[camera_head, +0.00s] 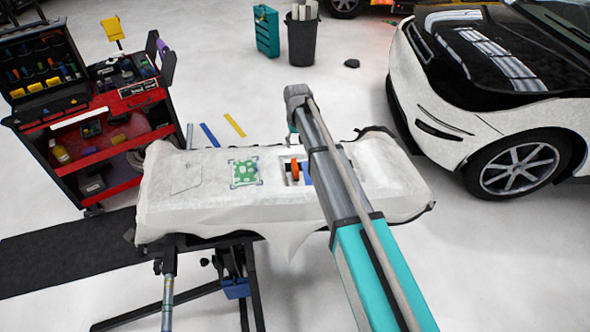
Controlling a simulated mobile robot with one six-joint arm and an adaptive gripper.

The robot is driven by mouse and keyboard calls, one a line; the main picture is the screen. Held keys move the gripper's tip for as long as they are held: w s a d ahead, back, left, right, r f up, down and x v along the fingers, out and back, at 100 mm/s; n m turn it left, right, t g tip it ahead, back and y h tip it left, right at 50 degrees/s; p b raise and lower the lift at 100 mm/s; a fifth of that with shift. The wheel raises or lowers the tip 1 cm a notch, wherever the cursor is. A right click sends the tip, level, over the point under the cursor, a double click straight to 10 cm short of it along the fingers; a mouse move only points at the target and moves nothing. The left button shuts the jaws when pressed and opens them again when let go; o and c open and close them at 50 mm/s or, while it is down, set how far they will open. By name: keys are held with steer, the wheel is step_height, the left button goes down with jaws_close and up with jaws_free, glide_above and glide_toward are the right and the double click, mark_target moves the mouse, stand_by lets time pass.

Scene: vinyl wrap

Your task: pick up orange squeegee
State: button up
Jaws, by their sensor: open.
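A small orange piece, which looks like the orange squeegee (295,170), is on the wrapped bumper panel (210,209), just left of my arm. It lies by a small dark-and-white patch, with a bit of blue (307,179) beside it. My arm crosses the panel from the lower right up to a grey elbow and covers part of this spot. My gripper is hidden behind the arm, so I cannot see its fingers or how they stand to the squeegee.
The panel rests on a black stand (247,285) and bears a green patterned patch (244,171). A red tool cart (120,110) stands at left. A white car (480,110) is at right. A dark bin (301,42) and teal case (266,30) stand behind. Strips lie on the floor.

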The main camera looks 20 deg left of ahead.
mark_target(294, 162)
steer(key=shift+a+m, duration=0.25)
steer(key=shift+m, duration=0.05)
steer(key=shift+f, duration=0.15)
step_height(294, 162, down, 8)
steer(key=b, duration=0.8)
steer(key=shift+f+b, duration=0.2)
steer(key=shift+b, duration=0.1)
stand_by(0.4)
steer(key=f+b, duration=0.3)
steer(key=shift+w+a+f, duration=0.15)
steer(key=shift+w+a, duration=0.05)
steer(key=shift+a, duration=0.05)
steer(key=shift+f+b, duration=0.95)
steer(key=shift+b, duration=0.15)
jaws_close()
